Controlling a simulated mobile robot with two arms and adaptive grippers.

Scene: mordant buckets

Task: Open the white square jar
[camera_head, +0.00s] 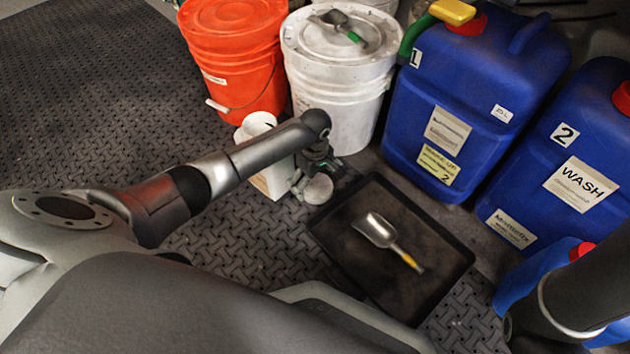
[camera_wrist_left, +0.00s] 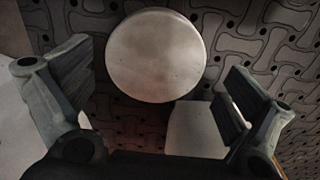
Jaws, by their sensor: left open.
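The white square jar (camera_head: 272,182) stands on the floor in front of the white bucket, partly hidden behind my left arm. A white round piece (camera_head: 257,124) shows above the arm at the jar's top. My left gripper (camera_head: 312,172) is at the jar's right side, its fingers small and dark. A pale round disc (camera_head: 318,189), like a lid, is by the fingertips. In the left wrist view the disc (camera_wrist_left: 155,55) lies between and beyond the open fingers of my left gripper (camera_wrist_left: 165,95), not visibly touched. A pale flat patch (camera_wrist_left: 195,130) below it cannot be identified for sure.
A black tray (camera_head: 455,262) with a metal scoop (camera_head: 380,231) lies to the right. An orange bucket (camera_head: 235,60), a white bucket (camera_head: 340,75) with a scoop on its lid, and blue canisters (camera_head: 475,90) (camera_head: 570,150) stand behind. The patterned floor at left is clear.

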